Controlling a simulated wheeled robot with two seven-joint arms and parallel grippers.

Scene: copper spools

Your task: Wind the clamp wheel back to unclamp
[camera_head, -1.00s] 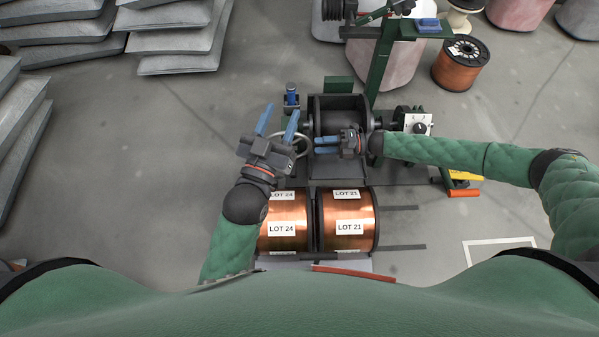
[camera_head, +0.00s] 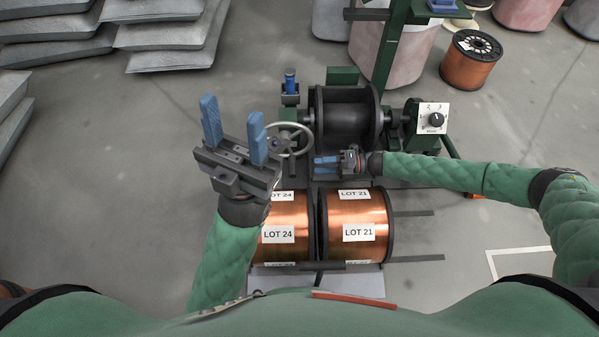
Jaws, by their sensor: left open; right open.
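The clamp wheel (camera_head: 308,143) is a grey spoked handwheel at the left end of the winding machine. The black spool (camera_head: 345,120) sits in the machine to the right of the wheel. My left gripper (camera_head: 233,128) is open and empty, its blue fingers pointing up the picture, to the left of the wheel and apart from it. My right gripper (camera_head: 327,165) is open with its blue fingers pointing left, below the black spool and to the lower right of the wheel. It holds nothing that I can see.
Copper spools marked LOT 24 (camera_head: 279,234) and LOT 21 (camera_head: 358,233) lie below the machine. A dial box (camera_head: 433,118) is at the machine's right end. A copper spool (camera_head: 470,62) stands at upper right. Grey sacks (camera_head: 165,35) are stacked at upper left. Floor at left is clear.

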